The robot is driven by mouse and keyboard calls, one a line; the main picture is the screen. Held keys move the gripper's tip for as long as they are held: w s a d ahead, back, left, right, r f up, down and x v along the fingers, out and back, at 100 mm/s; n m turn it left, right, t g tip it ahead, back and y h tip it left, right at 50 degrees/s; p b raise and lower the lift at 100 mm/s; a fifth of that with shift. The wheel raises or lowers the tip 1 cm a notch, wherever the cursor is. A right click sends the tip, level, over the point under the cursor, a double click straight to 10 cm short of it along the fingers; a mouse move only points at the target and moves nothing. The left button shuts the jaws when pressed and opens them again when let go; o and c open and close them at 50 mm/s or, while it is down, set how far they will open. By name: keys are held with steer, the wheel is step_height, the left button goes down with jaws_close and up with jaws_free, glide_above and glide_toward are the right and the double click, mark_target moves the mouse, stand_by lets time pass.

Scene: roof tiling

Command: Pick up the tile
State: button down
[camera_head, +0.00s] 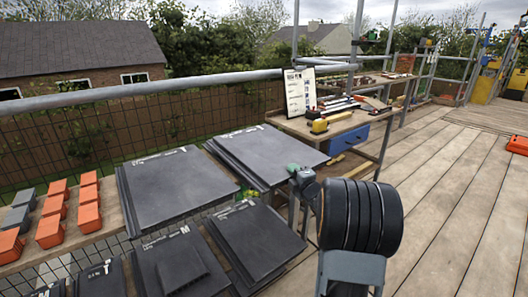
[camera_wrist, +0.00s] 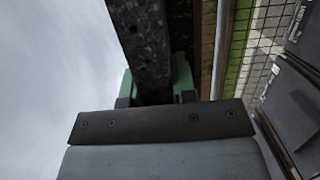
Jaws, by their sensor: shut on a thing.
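Flat dark grey tiles lie on boards in the head view. One large tile (camera_head: 175,184) is left of centre, and another (camera_head: 262,152) is at the back right. My gripper (camera_head: 296,172) is at the near right corner of that back right tile. In the wrist view, its green fingers (camera_wrist: 157,88) are shut on the edge of a dark, speckled tile (camera_wrist: 142,38) that runs up and away from them. This looks like the back right tile. I cannot tell whether it is raised or still rests on its support.
More dark tiles (camera_head: 255,238) lie at the front. Orange and grey blocks (camera_head: 52,230) stand at left. A scaffold rail (camera_head: 120,94) runs along the back.

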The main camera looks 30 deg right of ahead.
steer(key=shift+r+p, duration=1.65)
steer(key=shift+r, duration=3.5)
steer(key=c, duration=1.5)
jaws_free()
jaws_close()
